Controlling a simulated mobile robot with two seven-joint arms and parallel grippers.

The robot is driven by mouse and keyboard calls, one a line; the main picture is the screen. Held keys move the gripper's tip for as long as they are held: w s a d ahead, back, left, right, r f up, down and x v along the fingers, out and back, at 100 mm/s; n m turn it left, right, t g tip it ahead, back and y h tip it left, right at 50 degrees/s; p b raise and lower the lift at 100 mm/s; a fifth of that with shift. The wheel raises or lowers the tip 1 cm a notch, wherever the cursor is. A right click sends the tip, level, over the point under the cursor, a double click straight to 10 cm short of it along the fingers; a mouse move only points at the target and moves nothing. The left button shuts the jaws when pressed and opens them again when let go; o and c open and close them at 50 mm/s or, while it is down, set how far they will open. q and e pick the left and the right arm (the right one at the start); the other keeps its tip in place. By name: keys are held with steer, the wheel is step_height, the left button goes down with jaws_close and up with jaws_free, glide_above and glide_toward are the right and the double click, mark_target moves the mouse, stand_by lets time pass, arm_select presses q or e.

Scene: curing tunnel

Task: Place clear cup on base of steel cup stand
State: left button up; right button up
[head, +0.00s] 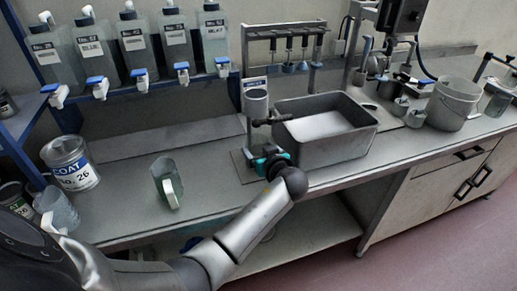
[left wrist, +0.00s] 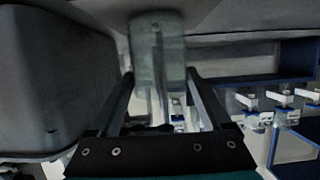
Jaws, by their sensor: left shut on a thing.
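My left gripper (head: 268,158) reaches over the bench beside the grey steel basin, low in front of the steel cup stand (head: 257,103). The stand's labelled grey cylinder and dark clamp show above my gripper. Its flat base (head: 238,163) shows partly at the left, the rest hidden by my gripper and arm. In the left wrist view the fingers are shut on a clear cup (left wrist: 158,48), which stands out beyond the fingertips. In the head view that cup is mostly hidden. I cannot tell whether it touches the base. My right gripper is not in view.
The steel basin (head: 325,155) is close to the right of my gripper. A clear greenish jug (head: 158,172) stands on the bench to the left, near a paint can (head: 70,163). Bottles with taps (head: 130,42) line the shelf behind. Bench between jug and stand is clear.

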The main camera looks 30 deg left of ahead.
arm_select(q)
steer(key=shift+f, duration=0.25)
steer(key=o, duration=1.1)
steer(key=shift+a, duration=0.1)
steer(key=shift+o, duration=0.9)
steer(key=shift+r, duration=0.1)
steer(key=shift+r, duration=0.15)
steer(key=shift+d+r, duration=0.1)
steer(key=shift+d, duration=0.1)
steer(key=p+v, duration=0.1)
steer(key=v, duration=1)
steer(key=shift+s+d, duration=0.2)
